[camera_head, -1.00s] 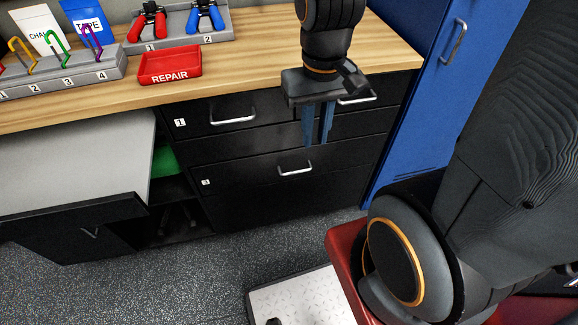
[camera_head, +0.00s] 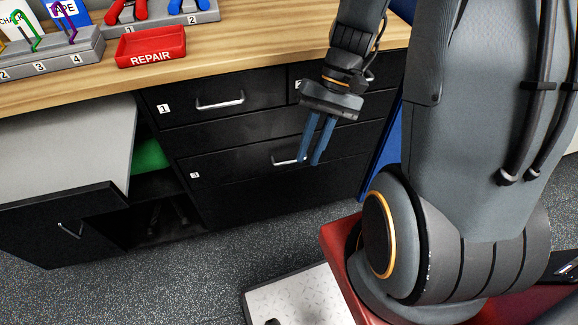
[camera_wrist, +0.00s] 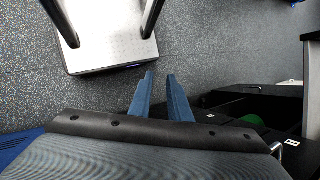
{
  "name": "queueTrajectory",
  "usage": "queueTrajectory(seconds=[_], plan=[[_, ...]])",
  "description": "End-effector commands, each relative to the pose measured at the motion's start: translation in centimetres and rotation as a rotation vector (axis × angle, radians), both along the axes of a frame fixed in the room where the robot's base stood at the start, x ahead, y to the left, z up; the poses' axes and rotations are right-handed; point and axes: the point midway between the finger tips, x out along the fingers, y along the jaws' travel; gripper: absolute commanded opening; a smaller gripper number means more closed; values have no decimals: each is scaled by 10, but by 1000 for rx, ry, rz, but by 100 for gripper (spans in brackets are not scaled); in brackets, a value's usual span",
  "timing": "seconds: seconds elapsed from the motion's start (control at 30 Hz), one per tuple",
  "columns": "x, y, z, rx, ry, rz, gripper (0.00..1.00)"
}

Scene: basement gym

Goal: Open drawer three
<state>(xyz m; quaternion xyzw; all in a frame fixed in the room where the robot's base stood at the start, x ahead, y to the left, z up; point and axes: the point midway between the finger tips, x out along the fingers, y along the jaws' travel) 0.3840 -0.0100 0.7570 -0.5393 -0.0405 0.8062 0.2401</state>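Drawer three (camera_head: 238,172) is the black front marked with a small 3 in the head view, low in the cabinet, and it looks shut. Its silver bar handle (camera_head: 281,161) is partly hidden behind my gripper's fingers. My gripper (camera_head: 311,163) points down in front of the drawer, its two blue fingers apart with nothing between them. The fingertips are at the right part of the handle in the picture; I cannot tell whether they touch it. In the wrist view the fingers (camera_wrist: 159,76) are also apart, over the floor.
Drawer one (camera_head: 208,98) is above left, and another handled drawer front is partly behind my wrist. The wooden worktop (camera_head: 240,50) holds a red REPAIR tray (camera_head: 151,47). A metal plate (camera_head: 297,300) lies on the floor.

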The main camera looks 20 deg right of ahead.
Motion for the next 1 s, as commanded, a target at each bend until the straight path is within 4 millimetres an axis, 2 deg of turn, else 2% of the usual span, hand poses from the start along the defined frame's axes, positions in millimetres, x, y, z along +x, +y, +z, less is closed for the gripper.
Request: queueTrajectory(seconds=[0.03,0.1,0.37,0.47,0.7,0.83,1.0], plan=[[6,-3,-22,60,30,-49,17],[14,-3,-41,146,53,-107,17],[53,-15,-105,446,48,-329,17],[68,-23,-129,547,18,-416,17],[106,-59,-191,766,-120,-649,17],[115,-73,-207,816,-177,-716,17],[119,-78,-213,836,-206,-746,17]])
